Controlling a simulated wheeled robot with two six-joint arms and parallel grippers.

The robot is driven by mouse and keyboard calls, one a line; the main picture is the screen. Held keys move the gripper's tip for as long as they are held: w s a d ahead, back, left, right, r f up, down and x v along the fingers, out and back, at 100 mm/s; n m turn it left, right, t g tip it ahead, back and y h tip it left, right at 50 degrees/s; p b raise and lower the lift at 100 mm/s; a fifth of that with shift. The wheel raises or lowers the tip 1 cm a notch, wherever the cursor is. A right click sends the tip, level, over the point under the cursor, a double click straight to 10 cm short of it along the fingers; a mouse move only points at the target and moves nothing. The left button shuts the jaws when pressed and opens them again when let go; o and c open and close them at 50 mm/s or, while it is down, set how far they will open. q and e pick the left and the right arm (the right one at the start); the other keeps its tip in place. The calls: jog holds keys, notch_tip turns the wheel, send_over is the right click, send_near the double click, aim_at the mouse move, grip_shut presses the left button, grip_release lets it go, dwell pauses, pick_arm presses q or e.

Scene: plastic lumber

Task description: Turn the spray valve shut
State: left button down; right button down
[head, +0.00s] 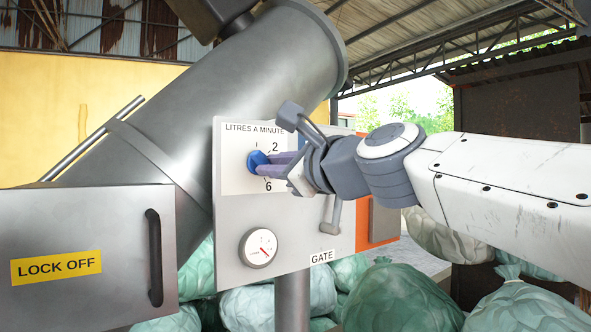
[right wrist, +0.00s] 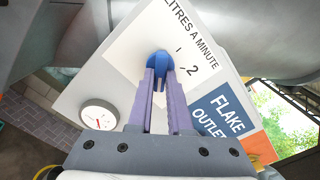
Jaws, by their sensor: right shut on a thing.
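The spray valve is a blue knob (head: 256,161) on a white dial plate (head: 236,183) marked "LITRES A MINUTE", on the grey panel's upper left. The marks "2" and "6" show to its right; other marks are hidden by the knob and gripper. My right gripper (head: 273,163) reaches in from the right and is shut on the knob. In the right wrist view, the purple fingers (right wrist: 160,82) close around the blue knob (right wrist: 158,62). My left gripper does not show.
A round gauge (head: 258,248) and a lever (head: 331,218) near the "GATE" label sit lower on the panel. A grey "LOCK OFF" box (head: 100,225) with a black handle stands at left. A large metal tube (head: 240,90) slants behind. Green sacks (head: 400,297) lie below.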

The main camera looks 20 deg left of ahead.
jog(key=n+b, duration=0.4)
jog(key=n, duration=0.9)
jog(key=n+b, duration=0.5)
jog(key=n, duration=0.9)
jog(key=shift+s+a+r, duration=0.1)
jog(key=shift+a+r, duration=0.05)
jog(key=shift+r, duration=0.05)
dwell(0.4)
jog(key=c, duration=0.8)
grip_release()
jog(key=shift+r, duration=0.1)
jog(key=shift+c, duration=0.2)
